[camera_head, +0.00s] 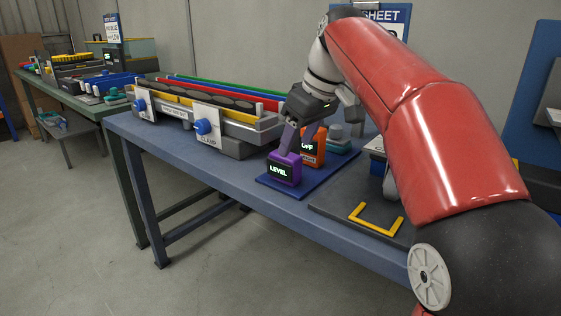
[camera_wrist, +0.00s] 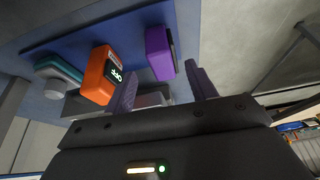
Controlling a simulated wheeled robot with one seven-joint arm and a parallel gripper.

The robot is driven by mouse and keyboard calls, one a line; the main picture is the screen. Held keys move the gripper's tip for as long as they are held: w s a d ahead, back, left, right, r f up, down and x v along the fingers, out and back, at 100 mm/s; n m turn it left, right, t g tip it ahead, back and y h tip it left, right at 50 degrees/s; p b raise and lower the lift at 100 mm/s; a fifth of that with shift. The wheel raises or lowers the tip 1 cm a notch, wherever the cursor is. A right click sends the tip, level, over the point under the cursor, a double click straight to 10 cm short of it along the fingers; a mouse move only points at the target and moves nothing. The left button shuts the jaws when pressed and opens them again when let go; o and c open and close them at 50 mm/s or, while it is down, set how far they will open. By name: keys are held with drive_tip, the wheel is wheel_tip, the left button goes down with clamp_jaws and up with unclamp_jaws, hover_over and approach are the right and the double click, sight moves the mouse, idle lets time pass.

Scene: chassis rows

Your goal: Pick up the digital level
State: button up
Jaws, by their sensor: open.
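The digital level is a purple box (camera_head: 284,169) with a dark display reading LEVEL. It stands upright on a blue mat (camera_head: 297,187) near the table's front edge. In the wrist view the purple box (camera_wrist: 159,53) lies ahead of the gap between my fingertips. My gripper (camera_head: 294,146) points down, just above the purple box and partly in front of the orange box. In the wrist view my gripper (camera_wrist: 161,70) has its two fingers apart, with nothing held between them. Whether a finger touches the purple box cannot be told.
An orange box (camera_head: 312,150) with an OFF display stands close behind the purple one; it also shows in the wrist view (camera_wrist: 99,76). A teal-grey item (camera_head: 338,140) is behind it. A clamp fixture (camera_head: 205,128) is left; a dark mat with a yellow corner mark (camera_head: 375,220) is right.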

sight(283, 163)
drive_tip(key=shift+w+a, duration=0.3)
drive_tip(key=shift+w, duration=0.1)
drive_tip(key=shift+a+f, duration=0.15)
drive_tip(key=shift+f, duration=0.2)
drive_tip(key=b+x, duration=0.1)
drive_tip(key=x, duration=0.5)
drive_tip(key=shift+a+f+b, duration=0.25)
drive_tip(key=shift+f+b, duration=0.1)
clamp_jaws()
wheel_tip(283, 163, up, 10)
drive_tip(key=p, duration=0.3)
drive_tip(key=shift+f, duration=0.15)
